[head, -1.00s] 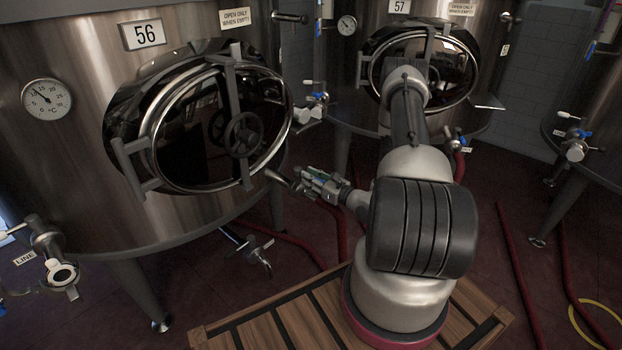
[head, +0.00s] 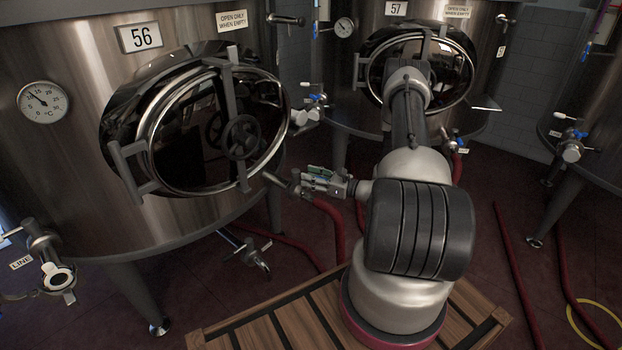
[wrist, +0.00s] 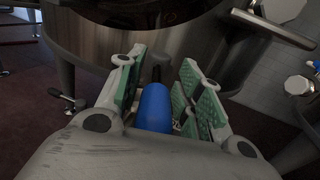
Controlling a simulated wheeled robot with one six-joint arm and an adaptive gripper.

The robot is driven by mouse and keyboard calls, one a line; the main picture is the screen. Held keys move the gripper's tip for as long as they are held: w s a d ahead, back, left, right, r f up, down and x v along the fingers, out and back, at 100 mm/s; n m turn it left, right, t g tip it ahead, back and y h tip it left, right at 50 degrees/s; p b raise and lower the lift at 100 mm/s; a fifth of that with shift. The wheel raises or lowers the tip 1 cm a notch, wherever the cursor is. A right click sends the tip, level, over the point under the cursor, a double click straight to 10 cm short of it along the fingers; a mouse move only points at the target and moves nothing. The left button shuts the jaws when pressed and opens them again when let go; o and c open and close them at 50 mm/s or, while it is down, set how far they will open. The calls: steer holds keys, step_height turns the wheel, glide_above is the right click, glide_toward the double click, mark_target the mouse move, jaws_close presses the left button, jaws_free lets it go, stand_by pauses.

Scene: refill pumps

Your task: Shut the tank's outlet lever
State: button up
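The steel tank numbered 56 (head: 90,190) fills the left of the head view. A short metal rod (head: 274,181) slants out from below its round hatch towards my gripper (head: 299,181). In the wrist view a blue handle (wrist: 155,108) with a dark stem (wrist: 157,73) lies between the green-padded fingers of my gripper (wrist: 158,85). The fingers stand apart on both sides of it, with a narrow gap showing. I cannot tell for sure that this handle is the outlet lever. Where the handle joins the tank is hidden.
Another valve (head: 247,252) sits low under the tank. Tank 57 (head: 345,105) stands behind, with blue-handled fittings. Red hoses (head: 328,230) run across the dark floor. A wooden slatted platform (head: 290,322) lies around my base.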

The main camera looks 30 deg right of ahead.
steer(key=v, duration=1.2)
